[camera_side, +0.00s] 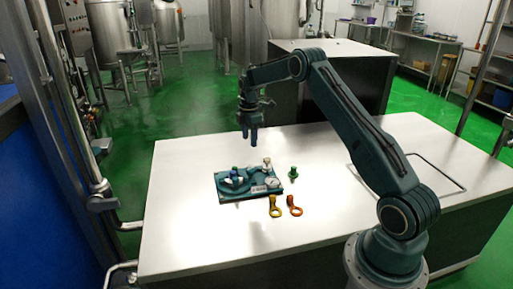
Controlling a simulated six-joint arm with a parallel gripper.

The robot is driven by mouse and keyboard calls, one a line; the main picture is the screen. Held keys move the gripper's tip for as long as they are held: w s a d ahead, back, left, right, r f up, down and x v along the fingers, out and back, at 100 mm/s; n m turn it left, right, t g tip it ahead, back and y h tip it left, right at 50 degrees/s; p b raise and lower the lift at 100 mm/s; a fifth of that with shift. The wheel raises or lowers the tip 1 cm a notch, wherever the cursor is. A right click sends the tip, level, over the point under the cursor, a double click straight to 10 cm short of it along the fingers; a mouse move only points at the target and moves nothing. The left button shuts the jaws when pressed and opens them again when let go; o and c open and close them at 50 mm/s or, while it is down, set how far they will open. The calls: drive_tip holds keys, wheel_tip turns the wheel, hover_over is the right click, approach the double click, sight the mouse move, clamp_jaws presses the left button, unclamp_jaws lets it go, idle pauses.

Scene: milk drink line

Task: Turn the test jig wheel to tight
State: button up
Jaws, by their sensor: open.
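The test jig (249,192) is a teal plate with fittings on the white table. It carries a blue-topped part (234,172) at the left, a whitish upright part (267,164) at the back right and a round pale dial (273,183) at the front right. Which fitting is the wheel is too small to tell. My gripper (249,138) is open and empty, pointing down. It hangs in the air above and behind the jig, apart from it.
A green fitting (293,173) stands right of the jig. The white table (185,235) is clear at the left and front. A bent metal rail (437,172) is at the right.

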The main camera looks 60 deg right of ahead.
sight(250, 169)
drive_tip(key=shift+f, duration=0.1)
wheel_tip(250, 169, down, 14)
drive_tip(key=shift+r, duration=0.25)
idle(0.5)
drive_tip(key=c, duration=1)
